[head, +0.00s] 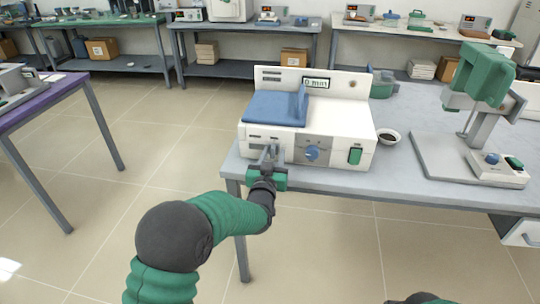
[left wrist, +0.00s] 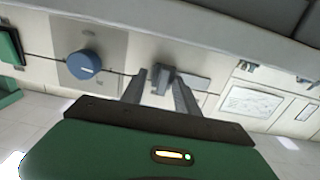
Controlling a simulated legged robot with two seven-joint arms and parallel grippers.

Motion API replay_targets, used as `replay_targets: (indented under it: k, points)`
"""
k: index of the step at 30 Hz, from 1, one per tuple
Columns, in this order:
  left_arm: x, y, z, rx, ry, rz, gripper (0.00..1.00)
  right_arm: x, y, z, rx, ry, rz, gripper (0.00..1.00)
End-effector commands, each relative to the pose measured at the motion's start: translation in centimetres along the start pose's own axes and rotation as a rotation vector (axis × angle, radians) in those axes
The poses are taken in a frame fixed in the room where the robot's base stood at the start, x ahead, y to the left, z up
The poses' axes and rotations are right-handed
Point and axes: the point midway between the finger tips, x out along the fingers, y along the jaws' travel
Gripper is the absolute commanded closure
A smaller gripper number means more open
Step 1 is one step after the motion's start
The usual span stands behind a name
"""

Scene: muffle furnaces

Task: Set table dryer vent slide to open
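The table dryer (head: 335,135) is a white box with a blue lid, a small display, a blue knob (head: 312,153) and a green switch (head: 355,156) on its front. My left gripper (head: 270,151) is at the left part of the front panel and covers that part in the head view. In the left wrist view the two fingers (left wrist: 159,82) stand apart, with a small grey slide tab (left wrist: 162,72) between their tips. A grey strip (left wrist: 194,81) runs beside the tab. Whether the fingers touch the tab is unclear. My right gripper is out of view.
The dryer stands near the front left corner of a grey table (head: 400,183). A purple-topped table (head: 40,103) is at the left, with open floor between.

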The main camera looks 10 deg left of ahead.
Motion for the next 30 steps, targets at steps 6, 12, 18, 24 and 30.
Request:
replay_targets:
  k: [6, 12, 18, 24, 30]
  points:
    - [0.0, 0.0, 0.0, 0.0, -0.001, 0.0, 0.65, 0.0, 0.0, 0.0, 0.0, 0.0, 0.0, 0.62]
    - [-0.6, 0.0, -0.1, 0.0, -0.001, 0.0, 0.65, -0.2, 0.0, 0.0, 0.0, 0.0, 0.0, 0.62]
    - [-4.9, -0.1, -0.2, 0.002, -0.003, -0.001, 0.65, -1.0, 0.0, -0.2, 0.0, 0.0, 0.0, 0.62]
    - [-10.9, 0.0, -0.1, 0.002, -0.004, 0.0, 0.65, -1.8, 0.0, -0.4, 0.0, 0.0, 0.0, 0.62]
    - [-15.4, 0.0, 0.1, 0.001, -0.003, 0.0, 0.65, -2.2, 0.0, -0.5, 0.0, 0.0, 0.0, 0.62]
